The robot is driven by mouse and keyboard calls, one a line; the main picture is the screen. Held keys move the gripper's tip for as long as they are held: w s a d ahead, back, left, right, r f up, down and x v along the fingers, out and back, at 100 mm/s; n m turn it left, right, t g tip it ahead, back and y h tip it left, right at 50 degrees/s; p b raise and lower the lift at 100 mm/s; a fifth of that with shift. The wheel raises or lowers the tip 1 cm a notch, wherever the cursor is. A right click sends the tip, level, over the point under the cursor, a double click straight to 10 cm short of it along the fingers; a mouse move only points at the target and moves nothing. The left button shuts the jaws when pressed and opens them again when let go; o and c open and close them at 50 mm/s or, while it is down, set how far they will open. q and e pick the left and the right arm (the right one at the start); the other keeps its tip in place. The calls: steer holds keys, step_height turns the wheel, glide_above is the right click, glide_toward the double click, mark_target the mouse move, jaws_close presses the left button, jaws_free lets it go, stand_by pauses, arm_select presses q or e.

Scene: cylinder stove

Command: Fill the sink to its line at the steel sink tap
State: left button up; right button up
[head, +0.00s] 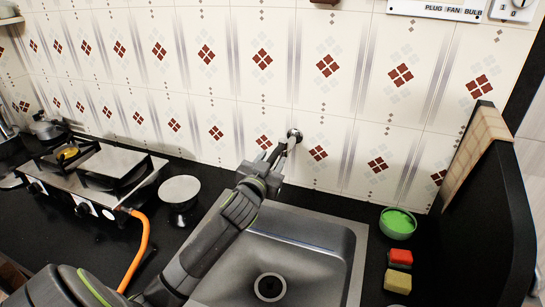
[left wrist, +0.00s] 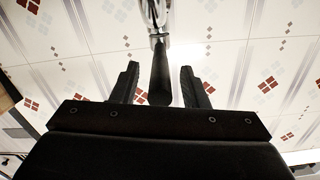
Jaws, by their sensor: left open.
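The steel sink tap (head: 295,136) sticks out from the tiled wall above the sink. My left gripper (head: 275,158) is at the tap, over the back edge of the sink. In the left wrist view the gripper (left wrist: 160,84) is open, with a dark bar (left wrist: 160,70) below the chrome tap (left wrist: 158,22) between its fingers; I cannot tell whether they touch it. The steel sink (head: 359,250) shows a bare floor with a round drain (head: 269,287) and no visible water. A thin bluish line (head: 290,240) runs along its back wall. My right gripper is out of view.
A green bowl (head: 397,223), a red sponge (head: 400,257) and a yellow block (head: 398,281) lie right of the sink, before a dark upright panel (head: 495,220). Left are a round metal-topped stand (head: 180,188), a gas stove (head: 125,172) and an orange hose (head: 141,250).

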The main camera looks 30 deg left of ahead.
arm_select(q)
steer(key=shift+w+a, duration=0.15)
steer(key=shift+w, duration=0.55)
jaws_close()
